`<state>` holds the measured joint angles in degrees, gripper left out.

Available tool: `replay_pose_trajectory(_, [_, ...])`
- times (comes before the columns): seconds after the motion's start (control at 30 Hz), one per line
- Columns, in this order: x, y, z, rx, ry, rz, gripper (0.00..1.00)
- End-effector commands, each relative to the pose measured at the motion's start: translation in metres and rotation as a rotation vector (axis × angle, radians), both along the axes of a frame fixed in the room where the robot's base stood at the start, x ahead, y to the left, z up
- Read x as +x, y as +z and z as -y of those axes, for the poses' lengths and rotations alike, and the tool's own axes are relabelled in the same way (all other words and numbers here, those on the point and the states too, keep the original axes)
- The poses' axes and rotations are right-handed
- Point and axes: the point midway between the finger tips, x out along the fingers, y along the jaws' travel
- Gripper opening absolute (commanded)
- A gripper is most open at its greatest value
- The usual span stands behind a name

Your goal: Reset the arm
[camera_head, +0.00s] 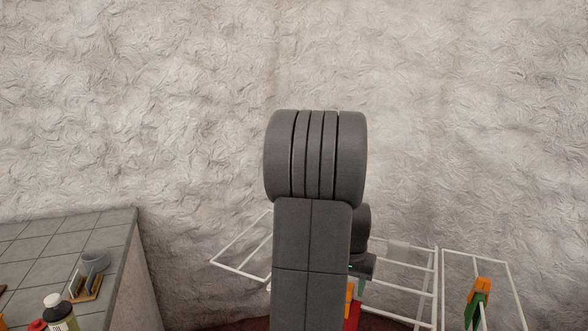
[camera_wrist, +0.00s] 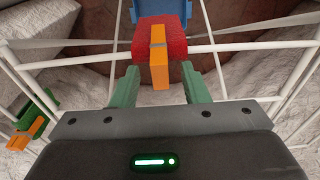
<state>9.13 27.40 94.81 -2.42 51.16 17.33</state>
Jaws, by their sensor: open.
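My gripper (camera_wrist: 159,70) shows in the wrist view with its two green fingers apart, so it is open. Between and just beyond the fingers is a red piece (camera_wrist: 176,40) with an orange strip (camera_wrist: 158,66) down its middle. I cannot tell whether the fingers touch it. In the head view my dark grey arm stands upright at the centre and hides most of the gripper. A bit of red (camera_head: 353,315) shows low beside the arm.
A white wire drying rack (camera_head: 438,285) stands behind and right of my arm. A green and orange peg (camera_head: 477,300) is on its right part. A rough wall is behind.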

Motion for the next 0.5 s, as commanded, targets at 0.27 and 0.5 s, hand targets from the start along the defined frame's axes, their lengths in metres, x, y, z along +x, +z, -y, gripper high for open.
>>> replay_pose_trajectory(0.27, [0.002, 0.008, 0.001, 0.000, 0.000, 0.001, 0.41])
replay_pose_trajectory(0.5, [0.002, 0.014, 0.001, 0.000, 0.000, 0.001, 0.41])
